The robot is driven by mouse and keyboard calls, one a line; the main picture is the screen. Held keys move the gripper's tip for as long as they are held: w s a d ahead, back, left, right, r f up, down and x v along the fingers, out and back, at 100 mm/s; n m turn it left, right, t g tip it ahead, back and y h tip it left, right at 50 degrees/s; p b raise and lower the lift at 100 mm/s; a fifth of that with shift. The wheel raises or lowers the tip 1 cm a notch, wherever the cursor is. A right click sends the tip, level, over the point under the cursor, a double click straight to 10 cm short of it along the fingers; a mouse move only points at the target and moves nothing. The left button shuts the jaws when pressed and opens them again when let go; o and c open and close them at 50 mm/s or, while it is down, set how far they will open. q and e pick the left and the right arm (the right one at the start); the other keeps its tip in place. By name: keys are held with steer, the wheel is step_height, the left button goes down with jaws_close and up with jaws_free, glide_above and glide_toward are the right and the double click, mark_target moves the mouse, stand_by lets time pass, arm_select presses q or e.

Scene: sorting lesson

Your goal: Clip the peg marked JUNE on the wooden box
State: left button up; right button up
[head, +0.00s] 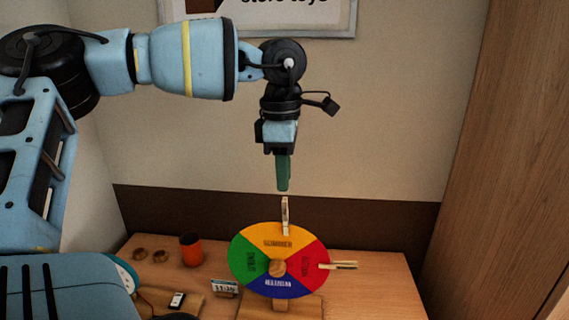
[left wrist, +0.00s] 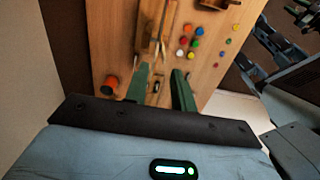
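A round wheel of yellow, red, blue and green quarters (head: 251,243) stands on the table. One wooden clothes peg (head: 285,216) is upright on its top rim, and another wooden peg (head: 339,265) sticks out from its right rim. I cannot read JUNE on either. I cannot make out the wooden box for certain. My right gripper does not show.
An orange cup (head: 191,250) and two small rings stand left of the wheel. A small display reading digits (head: 225,288) is before it. Several coloured round pieces (left wrist: 186,40) lie on the table in the left wrist view. A wooden panel rises at right.

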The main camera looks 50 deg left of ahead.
mark_target(285, 224)
arm_select(q)
step_height(285, 224, down, 3)
steer(key=shift+f+b, duration=0.1)
steer(key=shift+b, duration=0.4)
steer(key=shift+f+b, duration=0.4)
steer(key=shift+f, duration=0.4)
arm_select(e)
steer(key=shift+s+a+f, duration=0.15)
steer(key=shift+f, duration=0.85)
arm_select(q)
jaws_close()
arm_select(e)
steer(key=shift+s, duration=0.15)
arm_select(q)
steer(key=shift+r, duration=0.2)
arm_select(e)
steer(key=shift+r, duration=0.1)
